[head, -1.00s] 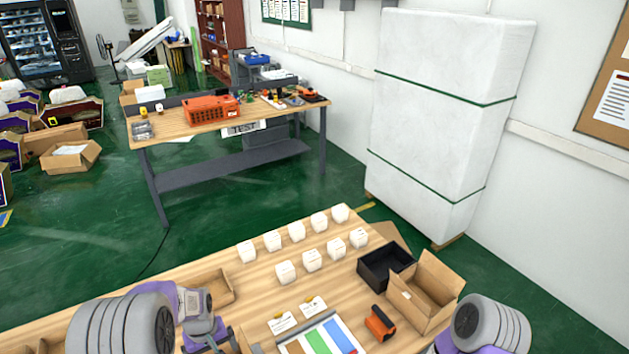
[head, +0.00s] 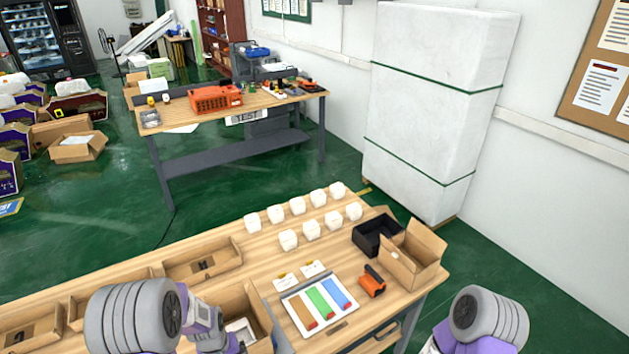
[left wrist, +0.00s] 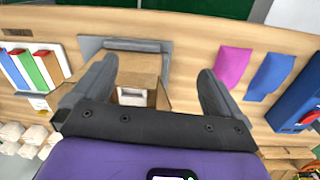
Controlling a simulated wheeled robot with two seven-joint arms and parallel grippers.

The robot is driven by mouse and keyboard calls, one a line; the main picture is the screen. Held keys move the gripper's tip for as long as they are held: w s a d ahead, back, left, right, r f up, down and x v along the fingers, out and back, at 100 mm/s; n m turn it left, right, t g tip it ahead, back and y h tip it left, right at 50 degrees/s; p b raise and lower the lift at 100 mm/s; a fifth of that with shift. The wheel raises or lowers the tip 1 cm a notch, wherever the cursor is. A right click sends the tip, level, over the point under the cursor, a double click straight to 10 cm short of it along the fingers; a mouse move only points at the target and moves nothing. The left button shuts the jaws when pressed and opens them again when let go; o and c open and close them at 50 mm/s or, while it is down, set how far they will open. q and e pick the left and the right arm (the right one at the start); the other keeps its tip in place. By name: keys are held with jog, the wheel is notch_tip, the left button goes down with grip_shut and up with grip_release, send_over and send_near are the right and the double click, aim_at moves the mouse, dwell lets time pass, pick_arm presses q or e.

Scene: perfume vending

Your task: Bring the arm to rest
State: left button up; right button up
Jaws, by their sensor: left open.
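My left arm (head: 140,316) comes in at the bottom left of the head view, over the front of the wooden table (head: 215,228). Its jaws are not visible there. In the left wrist view my left gripper (left wrist: 157,70) is open, its two dark fingers wide apart with nothing between them touching. A small cardboard box (left wrist: 135,68) with a white item shows beyond the fingers. My right arm (head: 489,318) is at the bottom right of the head view, beside the table's right end; its gripper is out of view.
White blocks (head: 288,239) stand in two rows on the table. A tray with coloured strips (head: 319,304), an orange tool (head: 372,283), a black bin (head: 377,234) and an open carton (head: 412,256) are to the right. A tall wrapped stack (head: 431,110) stands behind.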

pick_arm(q)
jog(key=s+d+f+m+h, duration=0.2)
jog(key=s+d+f+h, duration=0.2)
jog(key=s+d+f, duration=0.85)
notch_tip(320, 180, down, 12)
jog(key=b, duration=1.4)
jog(key=shift+d+f+t+b, duration=0.25)
jog(key=shift+d+t+b, duration=0.05)
jog(key=shift+d+b, duration=0.1)
pick_arm(e)
notch_tip(320, 180, down, 15)
jog(key=shift+w, duration=0.35)
pick_arm(q)
jog(key=shift+c, duration=0.2)
